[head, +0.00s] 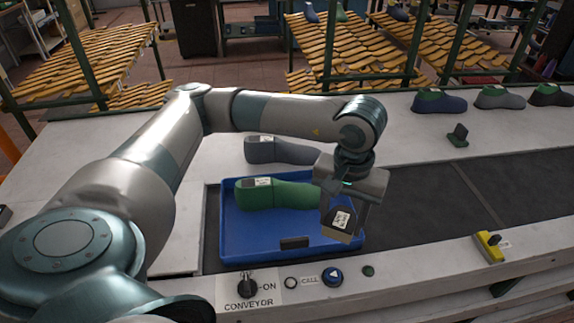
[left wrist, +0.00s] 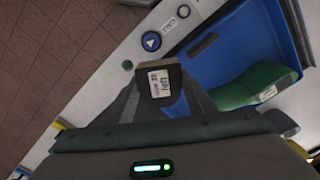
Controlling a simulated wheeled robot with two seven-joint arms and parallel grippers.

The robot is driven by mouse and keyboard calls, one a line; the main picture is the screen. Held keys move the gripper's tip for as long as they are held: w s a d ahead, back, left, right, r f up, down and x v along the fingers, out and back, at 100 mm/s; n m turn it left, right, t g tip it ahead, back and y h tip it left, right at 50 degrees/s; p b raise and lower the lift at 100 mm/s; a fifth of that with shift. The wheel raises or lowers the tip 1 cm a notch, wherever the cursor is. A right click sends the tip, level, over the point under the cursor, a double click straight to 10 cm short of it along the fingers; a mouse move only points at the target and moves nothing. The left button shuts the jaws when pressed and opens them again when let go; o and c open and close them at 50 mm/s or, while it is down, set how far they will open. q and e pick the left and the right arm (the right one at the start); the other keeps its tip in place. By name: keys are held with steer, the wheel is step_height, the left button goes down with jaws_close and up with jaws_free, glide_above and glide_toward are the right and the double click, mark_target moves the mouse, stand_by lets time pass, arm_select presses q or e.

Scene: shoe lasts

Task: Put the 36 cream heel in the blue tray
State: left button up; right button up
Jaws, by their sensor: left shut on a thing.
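My left gripper (head: 343,215) points down and is shut on a small heel block (head: 341,221). The block has a dark top with a white printed label and a paler side; I cannot read its size clearly. It also shows between the fingers in the left wrist view (left wrist: 158,84). In the head view the block appears over the right part of the blue tray (head: 232,222), held above it. The tray also shows in the left wrist view (left wrist: 232,50). A green shoe last (head: 285,195) lies inside the tray. My right gripper is not in view.
A grey last (head: 280,150) lies behind the tray. More lasts (head: 440,101) stand at the back right, near a small dark block (head: 459,133). A yellow item (head: 490,246) sits on the front rail, right of the conveyor switch (head: 247,285). The dark belt right of the tray is clear.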

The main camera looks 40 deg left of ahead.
arm_select(q)
steer(key=w+a+f+n+b, duration=0.1)
steer(key=w+a+n+b, duration=0.1)
steer(key=n, duration=0.8)
steer(key=w+a+f+n+b, duration=0.1)
steer(key=w+a+n+b, duration=0.1)
steer(key=a+n+b, duration=0.2)
steer(key=a+n, duration=0.3)
steer(key=n, duration=0.3)
steer(key=shift+a+f, duration=0.25)
steer(key=shift+f, duration=0.1)
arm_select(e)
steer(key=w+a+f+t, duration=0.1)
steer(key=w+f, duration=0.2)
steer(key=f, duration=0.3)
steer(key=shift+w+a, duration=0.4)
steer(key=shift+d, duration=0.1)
arm_select(q)
steer(key=shift+f, duration=0.1)
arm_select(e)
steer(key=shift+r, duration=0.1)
